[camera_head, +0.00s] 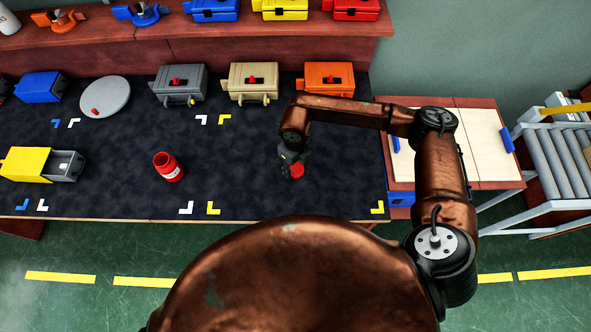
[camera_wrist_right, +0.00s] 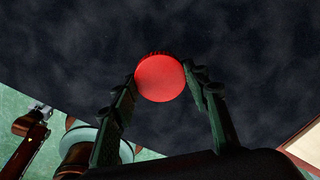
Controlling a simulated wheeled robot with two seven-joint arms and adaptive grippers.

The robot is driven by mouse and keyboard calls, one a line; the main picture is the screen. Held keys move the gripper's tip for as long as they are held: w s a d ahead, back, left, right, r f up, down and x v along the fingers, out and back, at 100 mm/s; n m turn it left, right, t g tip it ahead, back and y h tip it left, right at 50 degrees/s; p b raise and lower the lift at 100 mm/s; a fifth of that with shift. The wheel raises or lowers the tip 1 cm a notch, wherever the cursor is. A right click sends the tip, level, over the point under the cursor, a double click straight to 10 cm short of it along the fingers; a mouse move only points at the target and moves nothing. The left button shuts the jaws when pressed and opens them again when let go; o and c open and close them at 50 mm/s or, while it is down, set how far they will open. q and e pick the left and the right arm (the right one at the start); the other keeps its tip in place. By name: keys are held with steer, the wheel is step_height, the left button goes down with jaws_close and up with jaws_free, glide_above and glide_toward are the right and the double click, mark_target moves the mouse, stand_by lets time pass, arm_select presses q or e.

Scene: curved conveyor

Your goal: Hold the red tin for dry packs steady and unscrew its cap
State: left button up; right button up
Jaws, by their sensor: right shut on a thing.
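My right gripper (camera_head: 293,168) is well to the right of the tin and shut on a round red cap (camera_head: 297,171). In the right wrist view the cap (camera_wrist_right: 160,78) sits between the fingertips, its ridged edge showing. Whether the cap touches the mat I cannot tell. My left gripper is not in view.
A grey round disc (camera_head: 105,97) with a small red knob lies behind left. A yellow-and-grey box (camera_head: 40,164) is at the left. Grey (camera_head: 180,84), beige (camera_head: 251,82) and orange (camera_head: 327,79) boxes line the back. The mat (camera_head: 240,180) between tin and gripper is clear.

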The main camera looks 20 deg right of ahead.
mark_target(295, 169)
steer(key=shift+f, duration=1.6)
steer(key=shift+f, duration=0.2)
steer(key=o, duration=1.3)
steer(key=shift+r, duration=0.1)
step_height(295, 169, up, 12)
steer(key=shift+r+p, duration=0.15)
steer(key=shift+p, duration=0.25)
